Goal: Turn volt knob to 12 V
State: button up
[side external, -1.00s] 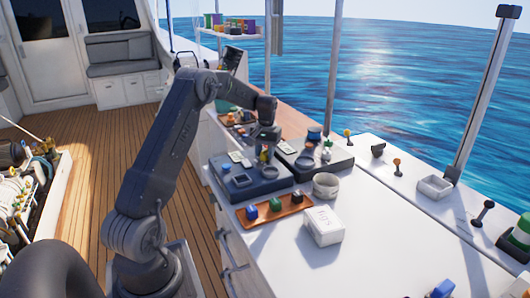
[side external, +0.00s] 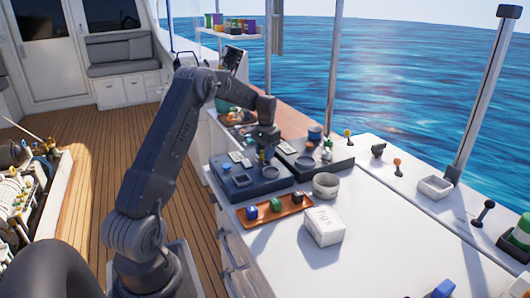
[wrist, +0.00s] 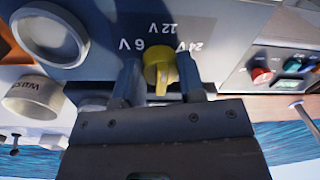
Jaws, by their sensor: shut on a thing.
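The yellow volt knob (wrist: 158,66) sits on a grey panel (wrist: 98,40) in the wrist view, with 6 V, 12 V and 24 V printed around it. The 12 V mark is above it in that picture, 6 V to its left and 24 V to its right. My gripper (wrist: 160,76) is shut on the knob, one finger on each side. A raised ridge on the knob runs up and down in the picture; I cannot tell which mark its pointer meets. In the side view my gripper (side external: 265,150) is low over the panel (side external: 243,186), hiding most of the knob.
A second dark panel (side external: 338,160) with small parts stands to the right. A brown tray (side external: 290,209) with coloured blocks, a white box (side external: 323,227) and a round grey cup (side external: 326,185) are in front.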

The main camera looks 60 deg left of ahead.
jog(key=o, duration=0.9)
jog(key=shift+r, duration=0.1)
jog(key=r, duration=1.3)
jog(key=shift+w+d+r, duration=0.1)
jog(key=shift+d+r, duration=0.25)
